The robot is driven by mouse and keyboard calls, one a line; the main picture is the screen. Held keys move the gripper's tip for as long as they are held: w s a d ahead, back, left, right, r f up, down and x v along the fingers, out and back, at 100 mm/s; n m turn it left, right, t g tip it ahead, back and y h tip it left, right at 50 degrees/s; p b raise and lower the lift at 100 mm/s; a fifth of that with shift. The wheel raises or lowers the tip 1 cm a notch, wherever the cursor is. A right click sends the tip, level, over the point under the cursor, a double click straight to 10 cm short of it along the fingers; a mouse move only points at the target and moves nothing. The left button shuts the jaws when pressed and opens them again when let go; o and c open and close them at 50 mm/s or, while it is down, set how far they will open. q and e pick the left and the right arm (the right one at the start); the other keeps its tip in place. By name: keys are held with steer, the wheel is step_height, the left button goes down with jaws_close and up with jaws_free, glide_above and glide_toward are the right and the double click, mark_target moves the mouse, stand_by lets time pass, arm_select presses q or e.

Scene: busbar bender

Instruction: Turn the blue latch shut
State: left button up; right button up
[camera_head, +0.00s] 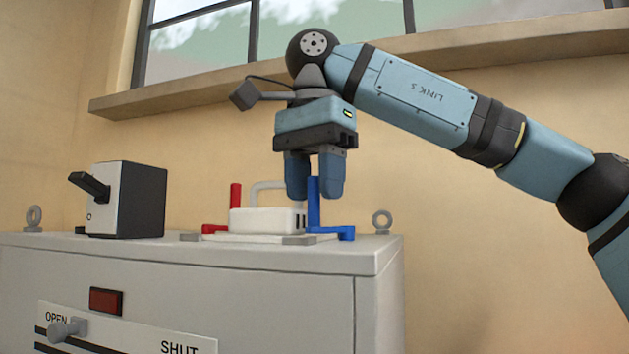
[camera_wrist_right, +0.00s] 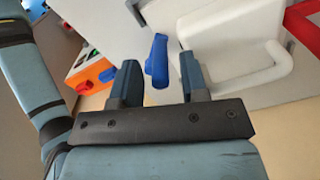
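The blue latch (camera_head: 313,207) stands upright at the right side of a white block with a handle (camera_head: 265,222), on the grey cabinet (camera_head: 330,262). Its blue foot (camera_head: 345,233) points right in the head view. My right gripper (camera_head: 315,188) points down over the latch, with its fingers open. In the right wrist view, the blue latch (camera_wrist_right: 157,62) shows between the two fingertips of my right gripper (camera_wrist_right: 158,70), with a gap on each side. My fingers hide part of the latch's top in the head view. My left gripper is out of view.
A red latch (camera_head: 236,197) stands left of the white block. A dark switch box (camera_head: 135,200) with a black lever stands further left. Eyebolts (camera_head: 382,221) rise near the cabinet's ends. An orange box (camera_wrist_right: 88,72) shows in the right wrist view.

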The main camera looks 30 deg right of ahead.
jaws_close()
steer(key=shift+w+d+m, duration=0.1)
steer(key=shift+w+m, duration=0.35)
steer(key=shift+m, duration=0.7)
steer(key=shift+w+d+m, duration=0.1)
steer(key=shift+w+m, duration=0.3)
steer(key=shift+m, duration=0.75)
steer(key=shift+o, duration=0.6)
jaws_free()
